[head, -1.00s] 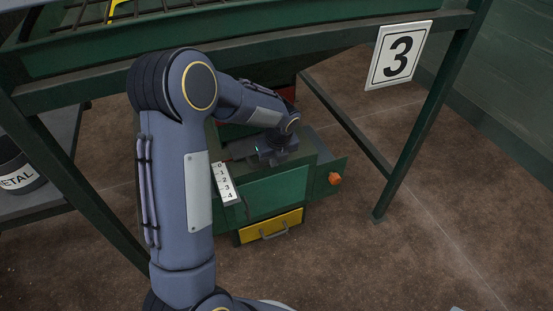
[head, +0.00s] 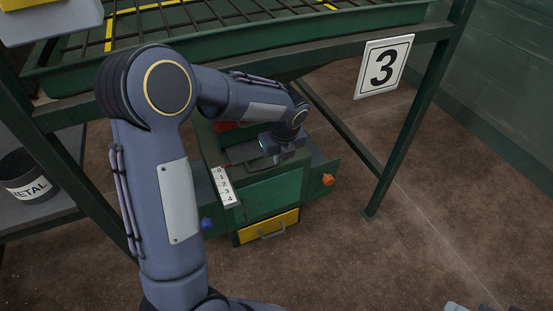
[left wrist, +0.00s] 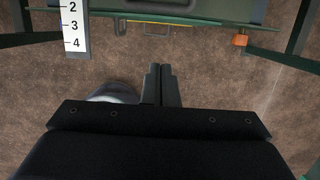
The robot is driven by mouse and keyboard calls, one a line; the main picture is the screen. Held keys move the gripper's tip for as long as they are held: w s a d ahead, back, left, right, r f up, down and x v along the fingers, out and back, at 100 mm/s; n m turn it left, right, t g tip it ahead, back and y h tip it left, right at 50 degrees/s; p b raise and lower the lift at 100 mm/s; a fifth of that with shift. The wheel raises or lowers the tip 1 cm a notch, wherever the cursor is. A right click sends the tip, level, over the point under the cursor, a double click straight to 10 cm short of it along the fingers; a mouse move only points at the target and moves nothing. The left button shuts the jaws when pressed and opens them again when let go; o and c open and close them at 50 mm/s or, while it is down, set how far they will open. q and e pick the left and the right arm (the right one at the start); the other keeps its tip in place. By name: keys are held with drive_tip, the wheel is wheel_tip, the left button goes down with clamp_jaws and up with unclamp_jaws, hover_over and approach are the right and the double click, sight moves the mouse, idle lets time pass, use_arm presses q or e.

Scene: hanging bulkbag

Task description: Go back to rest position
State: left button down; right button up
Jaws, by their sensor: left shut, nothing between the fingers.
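My left gripper (head: 286,157) is in front of the top of the green machine (head: 275,192), under the frame, in the head view. Its fingertips are hard to make out there. In the left wrist view the two fingers of my left gripper (left wrist: 160,70) lie side by side, closed with nothing between them, over brown floor. My left arm covers part of the machine and frame. My right gripper does not show clearly; only a small grey-blue piece is at the bottom right edge of the head view.
A green frame with a grate (head: 200,22) stands over the machine; its leg (head: 405,140) is at right. The machine has a 0–4 scale (head: 224,187), orange knob (head: 328,180), blue knob (head: 207,224) and yellow drawer (head: 268,226). Floor at right is clear.

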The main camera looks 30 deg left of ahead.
use_arm(q)
drive_tip(key=s+r+n+t+h, duration=0.1)
drive_tip(key=s+r+n+h, duration=0.1)
drive_tip(key=s+r+n, duration=0.4)
drive_tip(key=s+r+n+h, duration=0.1)
drive_tip(key=s+r+n, duration=0.2)
drive_tip(key=s+n, duration=0.5)
drive_tip(key=s+d+r+n+t+h+p, duration=0.1)
drive_tip(key=s+d+n+t+h, duration=0.1)
drive_tip(key=s+n, duration=0.45)
drive_tip(key=s+d+r+n+t+h, duration=0.1)
drive_tip(key=s+d+n, duration=0.1)
drive_tip(key=s+n, duration=0.5)
wheel_tip(320, 180, up, 24)
drive_tip(key=w+p, duration=0.1)
drive_tip(key=p, duration=2.3)
drive_tip(key=shift+w, duration=0.3)
drive_tip(key=shift+d+f, duration=0.1)
